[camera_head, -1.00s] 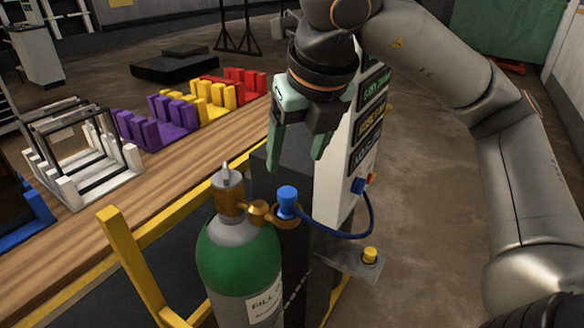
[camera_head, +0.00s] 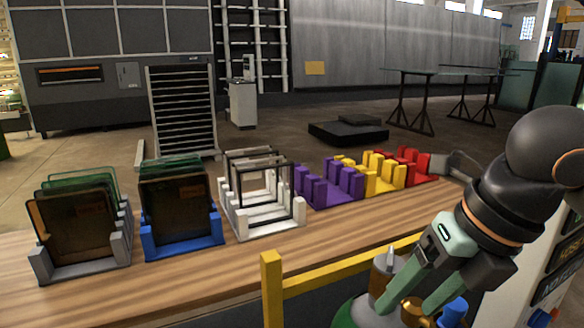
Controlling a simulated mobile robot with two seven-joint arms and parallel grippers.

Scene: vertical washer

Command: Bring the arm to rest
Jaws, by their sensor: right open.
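My right arm comes in from the right edge, and its right gripper (camera_head: 408,303) points down and to the left with its two green fingers apart. A blue knob (camera_head: 453,311) shows beside the right finger. I cannot tell whether the fingers touch the valve fittings. My left gripper is out of view.
A wooden table (camera_head: 190,290) holds grey, blue (camera_head: 200,243), white (camera_head: 262,223), purple (camera_head: 335,190), yellow and red racks; the grey and blue ones hold dark panels. A yellow rail (camera_head: 340,273) runs along the near side. A labelled panel stands at the right edge. Floor beyond the table is mostly open.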

